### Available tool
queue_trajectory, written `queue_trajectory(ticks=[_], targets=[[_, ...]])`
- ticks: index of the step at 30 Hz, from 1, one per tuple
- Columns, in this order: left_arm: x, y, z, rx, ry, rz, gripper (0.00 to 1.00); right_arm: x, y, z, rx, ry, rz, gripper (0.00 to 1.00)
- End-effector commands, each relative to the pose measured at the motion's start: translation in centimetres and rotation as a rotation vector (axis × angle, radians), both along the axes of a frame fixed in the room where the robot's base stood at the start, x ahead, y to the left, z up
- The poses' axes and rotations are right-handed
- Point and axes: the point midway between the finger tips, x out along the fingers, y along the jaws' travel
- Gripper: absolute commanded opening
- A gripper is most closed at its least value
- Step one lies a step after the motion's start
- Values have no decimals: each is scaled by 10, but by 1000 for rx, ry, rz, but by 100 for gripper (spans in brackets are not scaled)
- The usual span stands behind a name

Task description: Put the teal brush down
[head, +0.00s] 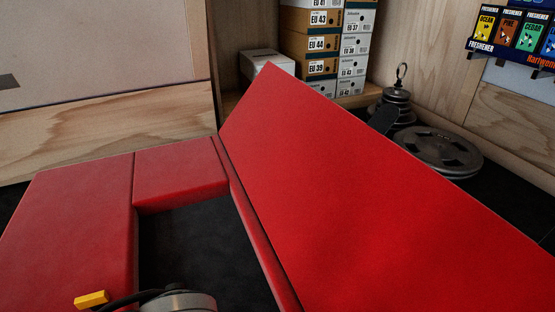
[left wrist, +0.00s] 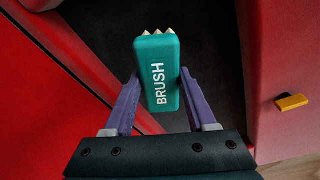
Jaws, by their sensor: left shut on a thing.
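The teal brush (left wrist: 157,75), marked BRUSH in white with pale bristle tufts at its far end, shows in the left wrist view. My left gripper (left wrist: 161,78) is shut on it, with one purple finger on each side. In that view the brush is in front of a dark surface (left wrist: 215,35) between red padded parts; its height above that surface is hard to judge. The brush and gripper fingers do not show in the head view. My right gripper is in neither view.
Red padded blocks (head: 75,215) and a large tilted red panel (head: 350,190) surround a dark gap (head: 200,245). A small yellow block (head: 92,299) is at the lower left. Shoe boxes (head: 310,45), weight plates (head: 436,150) and a freshener display (head: 515,32) are behind.

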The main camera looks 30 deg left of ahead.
Motion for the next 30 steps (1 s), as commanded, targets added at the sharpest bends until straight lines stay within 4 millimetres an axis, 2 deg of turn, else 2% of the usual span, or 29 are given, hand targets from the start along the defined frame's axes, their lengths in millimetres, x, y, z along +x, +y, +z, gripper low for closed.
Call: queue_trajectory(ticks=[1,3,11,18,30], targets=[[1,0,-21,1,-2,0,5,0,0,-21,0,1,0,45],[0,0,-31,0,-1,-1,5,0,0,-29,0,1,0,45],[0,0,-45,-1,0,0,5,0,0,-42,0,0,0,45],[1,0,-82,0,-1,0,5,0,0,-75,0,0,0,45],[0,0,-83,-1,-1,1,5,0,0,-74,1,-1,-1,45]])
